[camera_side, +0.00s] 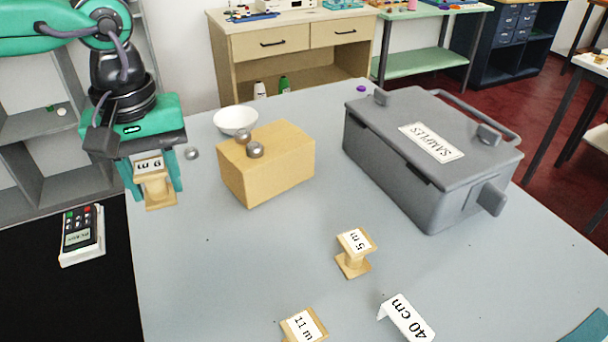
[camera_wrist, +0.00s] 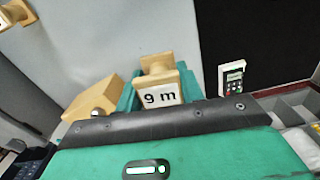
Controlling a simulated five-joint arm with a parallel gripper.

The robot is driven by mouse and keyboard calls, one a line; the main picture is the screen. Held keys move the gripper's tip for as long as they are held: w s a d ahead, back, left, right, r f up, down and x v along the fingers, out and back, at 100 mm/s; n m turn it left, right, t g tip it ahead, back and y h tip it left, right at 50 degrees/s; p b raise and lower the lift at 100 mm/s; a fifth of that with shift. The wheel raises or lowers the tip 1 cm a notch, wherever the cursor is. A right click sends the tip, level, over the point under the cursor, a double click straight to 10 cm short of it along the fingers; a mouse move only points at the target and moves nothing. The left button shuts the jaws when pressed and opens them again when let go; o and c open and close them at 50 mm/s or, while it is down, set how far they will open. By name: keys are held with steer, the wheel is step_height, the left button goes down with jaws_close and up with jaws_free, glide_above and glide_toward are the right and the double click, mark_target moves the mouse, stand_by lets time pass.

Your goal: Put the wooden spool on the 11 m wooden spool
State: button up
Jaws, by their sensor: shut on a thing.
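My gripper (camera_side: 152,182) is shut on a wooden spool labelled 9 m (camera_side: 158,191), at the left edge of the grey table. The held spool also shows between the jaws in the wrist view (camera_wrist: 160,95). The 11 m wooden spool (camera_side: 288,329) is at the bottom of the side view, cut off by the frame edge, well to the right of and nearer than my gripper. Another wooden spool, labelled 5 m (camera_side: 354,258), stands upright on the table behind it.
A wooden block with metal knobs (camera_side: 275,175) stands right of my gripper, with a white bowl (camera_side: 236,119) behind it. A grey SAMPLES case (camera_side: 400,165) stands at the right. A 40 cm sign (camera_side: 407,318) is beside the 11 m spool. A calculator-like device (camera_side: 82,236) lies at left.

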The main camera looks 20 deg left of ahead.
steer(key=shift+d, duration=0.1)
steer(key=s+d+r, duration=0.2)
steer(key=d, duration=1)
steer(key=r+n, duration=0.1)
glide_above(305, 329)
steer(key=shift+f, duration=4)
steer(key=shift+f, duration=0.15)
steer(key=o, duration=1)
steer(key=shift+r, duration=6.15)
